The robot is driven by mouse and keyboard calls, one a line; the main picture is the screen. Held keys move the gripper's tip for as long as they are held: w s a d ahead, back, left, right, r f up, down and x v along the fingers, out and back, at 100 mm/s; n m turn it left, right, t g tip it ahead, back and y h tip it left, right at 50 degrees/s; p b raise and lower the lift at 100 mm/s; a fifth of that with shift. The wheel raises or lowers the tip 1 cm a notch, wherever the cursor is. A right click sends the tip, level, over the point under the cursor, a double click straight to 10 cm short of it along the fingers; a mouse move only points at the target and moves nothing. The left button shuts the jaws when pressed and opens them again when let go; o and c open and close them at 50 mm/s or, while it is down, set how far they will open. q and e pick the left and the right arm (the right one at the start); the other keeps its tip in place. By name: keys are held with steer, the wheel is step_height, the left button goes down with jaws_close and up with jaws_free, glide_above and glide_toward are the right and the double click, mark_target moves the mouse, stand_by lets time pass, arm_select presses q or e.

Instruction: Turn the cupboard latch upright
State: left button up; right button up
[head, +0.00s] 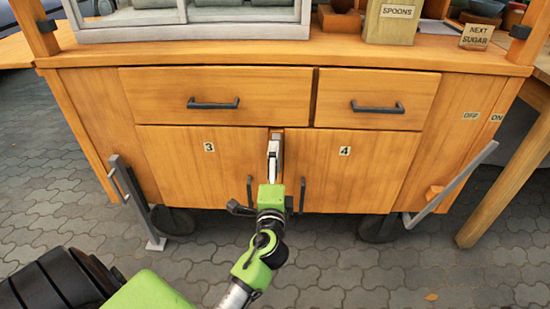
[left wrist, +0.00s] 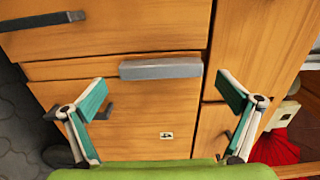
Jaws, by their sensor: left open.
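The cupboard latch is a grey bar between doors 3 and 4. In the head view (head: 278,138) it is mostly hidden behind my left gripper (head: 272,165). In the left wrist view, which is turned on its side, the latch (left wrist: 160,68) lies along the strip between the doors, so it looks about upright. My left gripper (left wrist: 161,82) is open, its fingers apart beyond the two ends of the latch. No contact shows. Door 3 (head: 190,165) and door 4 (head: 365,175) are shut. My right gripper is out of view.
Dark door handles (head: 302,195) flank the gap below the latch. Two drawers with handles (head: 213,104) are shut above the doors. Grey metal bars stand at the cupboard's left (head: 137,205) and right (head: 450,187). The paved floor (head: 330,265) in front is mostly clear.

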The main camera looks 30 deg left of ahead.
arm_select(q)
steer(key=v, duration=0.7)
stand_by(0.3)
